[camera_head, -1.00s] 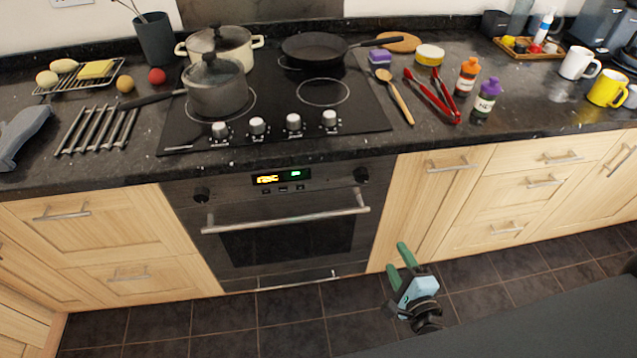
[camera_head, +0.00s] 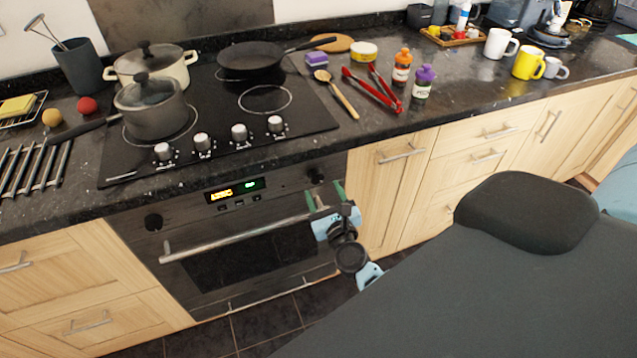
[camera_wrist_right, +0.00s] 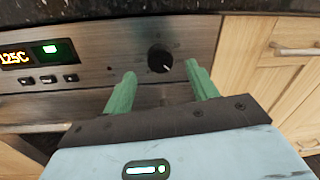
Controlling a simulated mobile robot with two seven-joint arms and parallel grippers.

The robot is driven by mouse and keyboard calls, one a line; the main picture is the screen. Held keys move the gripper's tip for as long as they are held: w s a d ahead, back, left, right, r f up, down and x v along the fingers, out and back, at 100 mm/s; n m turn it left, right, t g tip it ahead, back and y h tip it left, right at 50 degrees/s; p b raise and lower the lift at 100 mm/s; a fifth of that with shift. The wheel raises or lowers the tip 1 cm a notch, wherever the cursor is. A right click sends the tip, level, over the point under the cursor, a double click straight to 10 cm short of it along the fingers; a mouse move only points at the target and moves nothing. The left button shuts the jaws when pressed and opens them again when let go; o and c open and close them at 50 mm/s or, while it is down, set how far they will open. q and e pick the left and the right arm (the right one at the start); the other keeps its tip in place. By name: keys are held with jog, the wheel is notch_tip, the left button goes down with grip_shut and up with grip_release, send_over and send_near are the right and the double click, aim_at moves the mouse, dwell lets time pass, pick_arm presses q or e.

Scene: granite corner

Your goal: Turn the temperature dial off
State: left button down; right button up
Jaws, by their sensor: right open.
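The black oven dial (camera_head: 315,176) sits at the right end of the steel oven panel, right of the lit display (camera_head: 235,190). In the right wrist view the dial (camera_wrist_right: 160,59) is round, with a small pale mark toward its lower right. My right gripper (camera_head: 326,192) is open in front of the panel, just below the dial. In the wrist view its two green fingers lie left and right of the dial, apart from it, with nothing between them. Another black dial (camera_head: 153,222) is at the panel's left end. My left gripper is not in view.
The oven handle (camera_head: 235,238) runs across below the panel, close to my right gripper. The dark countertop (camera_head: 320,140) overhangs above. Wooden drawers (camera_head: 395,185) stand to the right. A hob with pots and four-sided burner plate (camera_head: 225,125) lies above the oven.

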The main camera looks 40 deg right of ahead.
aim_at(317, 180)
jog(key=shift+x, duration=2.1)
jog(key=c, duration=1)
